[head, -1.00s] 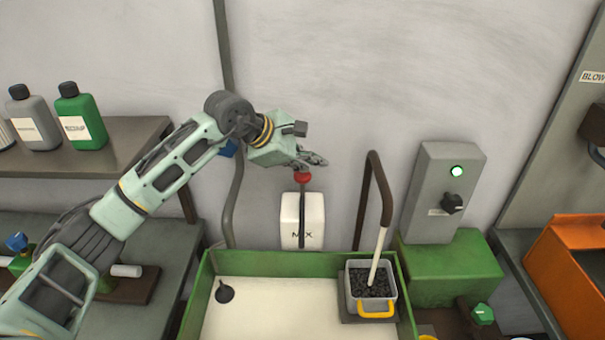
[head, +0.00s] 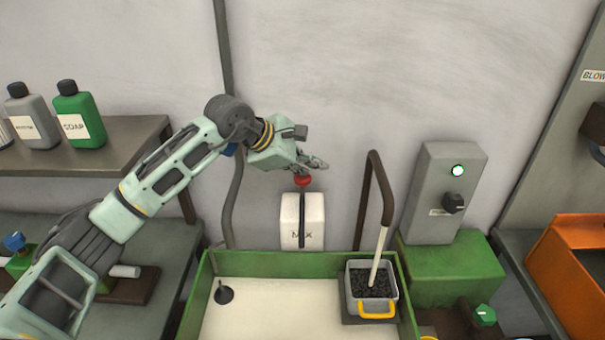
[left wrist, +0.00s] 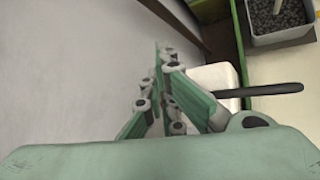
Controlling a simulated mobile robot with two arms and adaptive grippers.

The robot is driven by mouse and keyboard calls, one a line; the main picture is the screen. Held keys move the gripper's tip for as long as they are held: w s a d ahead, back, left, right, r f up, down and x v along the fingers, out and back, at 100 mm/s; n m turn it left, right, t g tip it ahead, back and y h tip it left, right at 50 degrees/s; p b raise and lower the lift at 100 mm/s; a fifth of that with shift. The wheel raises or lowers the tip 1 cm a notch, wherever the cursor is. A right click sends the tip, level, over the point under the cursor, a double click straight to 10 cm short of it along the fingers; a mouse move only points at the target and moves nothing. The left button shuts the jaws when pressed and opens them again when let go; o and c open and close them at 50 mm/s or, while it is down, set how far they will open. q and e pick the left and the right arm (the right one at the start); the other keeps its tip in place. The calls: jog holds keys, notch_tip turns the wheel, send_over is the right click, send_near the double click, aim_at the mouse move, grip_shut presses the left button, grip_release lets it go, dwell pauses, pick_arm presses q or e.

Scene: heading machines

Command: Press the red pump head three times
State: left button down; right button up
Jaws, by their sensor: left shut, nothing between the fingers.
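The red pump head (head: 303,181) sits on top of the white MIX container (head: 291,221) against the wall behind the green-edged tray. A dark spout or strip runs down the container's front. My left gripper (head: 318,164) is shut and empty, just above the pump head. I cannot tell whether it touches it. In the left wrist view the shut fingers (left wrist: 161,62) are seen close up. The white container (left wrist: 215,80) and its dark spout (left wrist: 268,90) show beside them, and the red head is hidden there. My right gripper is not in view.
The tray (head: 290,262) holds a grey bin (head: 352,292) of dark granules with a white-and-brown stick. A grey box with a green light (head: 445,180) stands right of it. Green and grey bottles (head: 80,118) stand on the left shelf.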

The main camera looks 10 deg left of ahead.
pick_arm(q)
jog(key=shift+s+f+b, duration=0.1)
jog(key=shift+f+b, duration=0.45)
jog(key=shift+f, duration=0.25)
jog(key=shift+a+r, duration=0.1)
dwell(0.5)
jog(key=shift+w+r+p, duration=0.15)
jog(key=shift+r+p, duration=0.2)
jog(key=shift+r, duration=0.45)
jog(key=shift+w+r+p, duration=0.1)
jog(key=shift+r+p, duration=0.25)
jog(key=shift+r, duration=0.55)
jog(key=shift+r, duration=0.1)
notch_tip(320, 180, up, 5)
jog(key=shift+f+p, duration=0.1)
jog(key=shift+p, duration=1.1)
